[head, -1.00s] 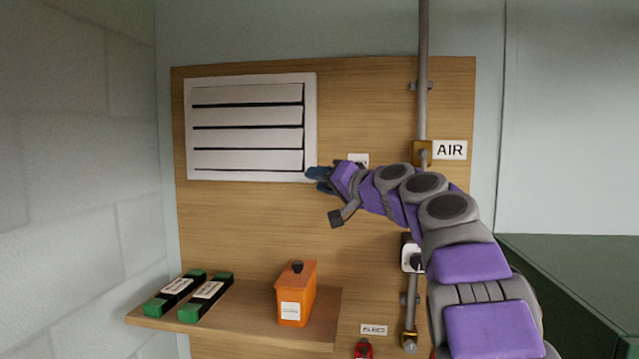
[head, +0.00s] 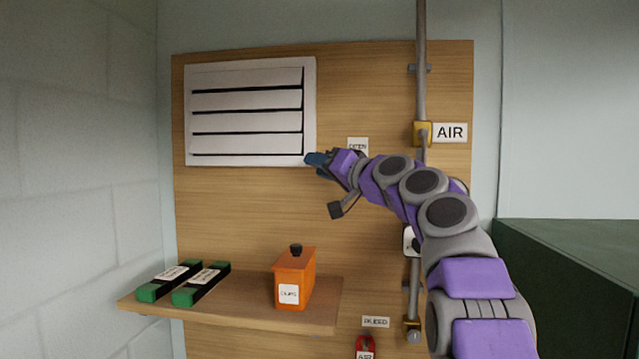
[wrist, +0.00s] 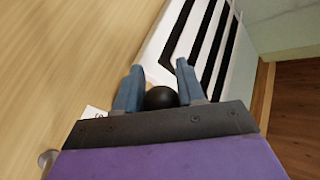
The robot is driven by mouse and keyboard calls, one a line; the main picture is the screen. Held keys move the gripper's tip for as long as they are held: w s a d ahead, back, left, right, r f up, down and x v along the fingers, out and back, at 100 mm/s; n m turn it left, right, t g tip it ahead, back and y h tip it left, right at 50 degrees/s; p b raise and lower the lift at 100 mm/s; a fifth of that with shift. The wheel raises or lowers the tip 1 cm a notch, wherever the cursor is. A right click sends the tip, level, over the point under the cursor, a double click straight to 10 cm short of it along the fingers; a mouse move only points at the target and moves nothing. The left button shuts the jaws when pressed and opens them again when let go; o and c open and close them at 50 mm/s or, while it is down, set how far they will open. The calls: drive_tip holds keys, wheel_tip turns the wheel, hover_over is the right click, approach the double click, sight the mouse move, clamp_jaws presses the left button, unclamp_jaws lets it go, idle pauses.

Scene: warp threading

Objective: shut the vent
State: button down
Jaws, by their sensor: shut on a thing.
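The vent (head: 190,120) is a white framed louvre on the upper left of the wooden board. Its slats (head: 246,122) have dark gaps between them, and these gaps look wide in the wrist view (wrist: 205,40). My gripper (head: 316,160) is at the vent's lower right corner. In the wrist view my gripper (wrist: 158,82) has its two blue fingers on either side of a round black knob (wrist: 160,98) and is shut on it. The knob's stem and its link to the vent are hidden. A label (head: 357,145), seemingly reading OPEN, is just right of my gripper.
A grey pipe (head: 421,50) with a brass fitting and an AIR sign (head: 450,132) runs down behind my arm. Below, a shelf (head: 235,312) holds an orange box (head: 295,280) and two green-ended black bars (head: 185,283). A red item (head: 365,347) hangs lower down.

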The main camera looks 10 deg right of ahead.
drive_tip(key=n+b, duration=0.1)
drive_tip(key=f+n+t+y+b, duration=0.1)
drive_tip(key=b, duration=0.1)
drive_tip(key=w+f+n+y+b, duration=0.1)
drive_tip(key=shift+d+f+n+t+b, duration=0.2)
drive_tip(key=shift+d+n+t+b, duration=0.1)
drive_tip(key=shift+d+b, duration=0.1)
drive_tip(key=shift+f, duration=0.2)
idle(0.5)
drive_tip(key=c, duration=1.1)
unclamp_jaws()
drive_tip(key=o, duration=0.3)
drive_tip(key=shift+d, duration=0.3)
drive_tip(key=shift+o, duration=0.2)
